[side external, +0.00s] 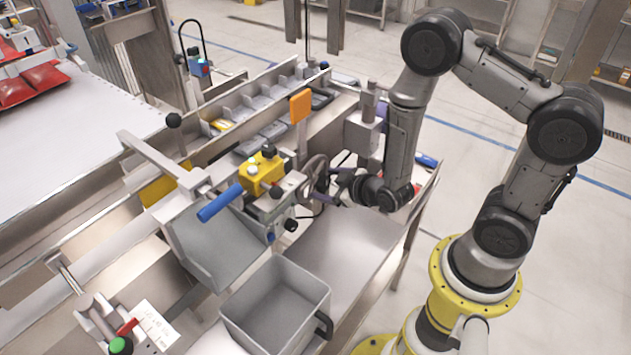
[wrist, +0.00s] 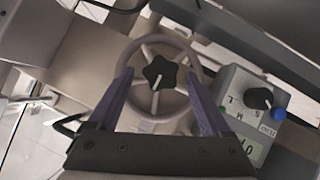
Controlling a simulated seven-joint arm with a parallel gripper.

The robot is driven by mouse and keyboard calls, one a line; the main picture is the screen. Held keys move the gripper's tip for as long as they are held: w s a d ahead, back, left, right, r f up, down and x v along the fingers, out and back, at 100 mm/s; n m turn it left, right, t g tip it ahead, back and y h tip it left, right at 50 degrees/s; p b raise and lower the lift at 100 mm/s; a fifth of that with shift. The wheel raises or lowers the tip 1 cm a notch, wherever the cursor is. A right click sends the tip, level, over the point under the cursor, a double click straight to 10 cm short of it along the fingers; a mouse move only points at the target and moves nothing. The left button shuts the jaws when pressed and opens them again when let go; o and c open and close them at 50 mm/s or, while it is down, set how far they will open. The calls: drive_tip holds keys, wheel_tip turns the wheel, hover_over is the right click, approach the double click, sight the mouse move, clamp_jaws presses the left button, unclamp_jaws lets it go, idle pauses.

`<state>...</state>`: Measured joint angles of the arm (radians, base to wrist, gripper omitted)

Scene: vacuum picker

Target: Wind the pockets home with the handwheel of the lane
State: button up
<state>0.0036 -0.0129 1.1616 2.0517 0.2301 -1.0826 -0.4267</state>
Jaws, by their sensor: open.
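The handwheel (wrist: 192,52) is a grey spoked ring with a black star-shaped hub (wrist: 159,73), seen nearly face-on in the wrist view. In the side view the handwheel (side external: 314,176) stands upright beside the yellow box. My gripper (wrist: 163,88) is open, with a purple finger on each side of the wheel's hub. Whether the fingers touch the rim I cannot tell. In the side view my gripper (side external: 328,187) is at the wheel, partly hidden by it. The pockets (side external: 232,103) are grey compartments in a row along the lane, behind the wheel.
A control box with a black knob (wrist: 259,98) and blue button is close to the right finger. A yellow box (side external: 262,172), a blue handle (side external: 220,203) and an orange plate (side external: 300,106) stand near the wheel. A grey bin (side external: 311,284) stands in front; bare tabletop (side external: 345,240) lies beside it.

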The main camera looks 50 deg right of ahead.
drive_tip(key=v, duration=0.6)
drive_tip(key=shift+s, duration=0.2)
drive_tip(key=w+r+t, duration=0.1)
drive_tip(key=w+r, duration=0.1)
drive_tip(key=r, duration=0.3)
drive_tip(key=w+r+t, duration=0.1)
drive_tip(key=w+r, duration=0.1)
drive_tip(key=r, duration=0.3)
drive_tip(key=w+r+m+t, duration=0.1)
drive_tip(key=w+r, duration=0.1)
drive_tip(key=r, duration=0.3)
drive_tip(key=shift+a+r, duration=0.25)
drive_tip(key=shift+a, duration=0.1)
wheel_tip(320, 180, up, 8)
drive_tip(key=s+a+y, duration=0.2)
drive_tip(key=s+a+r+g+y, duration=0.1)
drive_tip(key=s+r+g, duration=0.2)
drive_tip(key=s, duration=0.6)
drive_tip(key=s+f+m+g, duration=0.1)
drive_tip(key=s+f+g, duration=0.4)
drive_tip(key=s, duration=0.5)
drive_tip(key=shift+s+d+f+g, duration=0.15)
drive_tip(key=shift+s+g, duration=0.1)
drive_tip(key=shift+g, duration=0.15)
